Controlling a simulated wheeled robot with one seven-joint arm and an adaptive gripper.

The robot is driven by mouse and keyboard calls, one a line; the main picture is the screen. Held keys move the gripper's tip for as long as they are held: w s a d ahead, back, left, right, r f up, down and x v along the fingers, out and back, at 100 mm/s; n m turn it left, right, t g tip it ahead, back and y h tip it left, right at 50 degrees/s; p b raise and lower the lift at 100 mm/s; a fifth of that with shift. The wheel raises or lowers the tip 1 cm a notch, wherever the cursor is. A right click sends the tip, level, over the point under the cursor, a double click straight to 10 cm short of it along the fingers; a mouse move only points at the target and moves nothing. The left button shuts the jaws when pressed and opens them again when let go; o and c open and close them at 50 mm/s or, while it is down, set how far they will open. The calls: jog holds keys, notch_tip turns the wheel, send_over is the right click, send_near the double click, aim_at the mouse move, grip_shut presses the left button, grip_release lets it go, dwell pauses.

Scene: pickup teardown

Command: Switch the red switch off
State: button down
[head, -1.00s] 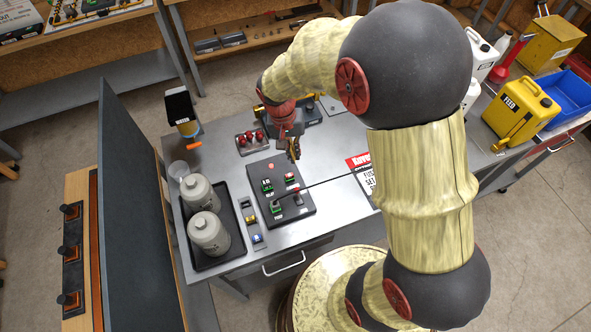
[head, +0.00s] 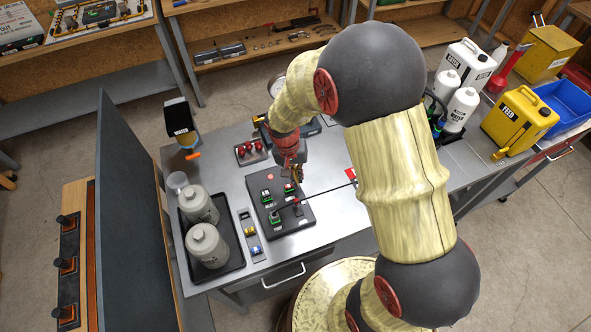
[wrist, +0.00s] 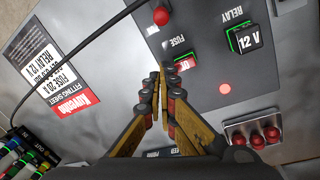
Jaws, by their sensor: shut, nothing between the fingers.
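The red switch is a black lever with a red ball tip (head: 296,200) on the right part of a dark panel (head: 291,222). Its red tip also shows at the top of the wrist view (wrist: 161,15). My gripper (head: 299,183) is over the panel's right far edge, just beyond the switch in the head view. In the wrist view its fingers (wrist: 163,76) are together and empty, pointing toward the switch, with a gap in the picture between fingertips and red tip. I cannot tell how high they are or which position the lever is in.
A red fuse (wrist: 184,62), a 12 V relay (wrist: 247,40) and a round red button (wrist: 224,88) are close by on the panel. A dark cable (wrist: 75,48) crosses near the switch. A fitting sheet (wrist: 52,75) lies beside the panel. A tray (head: 238,262) holds two grey bottles.

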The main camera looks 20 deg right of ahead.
aim_at(297, 206)
notch_tip(297, 206, down, 2)
jog(key=shift+s+d+f, duration=0.1)
jog(key=shift+d, duration=0.05)
jog(key=shift+s+a+r, duration=0.2)
jog(key=shift+s+a, duration=0.1)
jog(key=shift+s, duration=0.25)
jog(key=shift+s+a+r, duration=0.25)
jog(key=shift+s, duration=0.3)
jog(key=shift+s+a+r, duration=0.2)
jog(key=shift+s+a, duration=0.1)
jog(key=shift+s, duration=0.25)
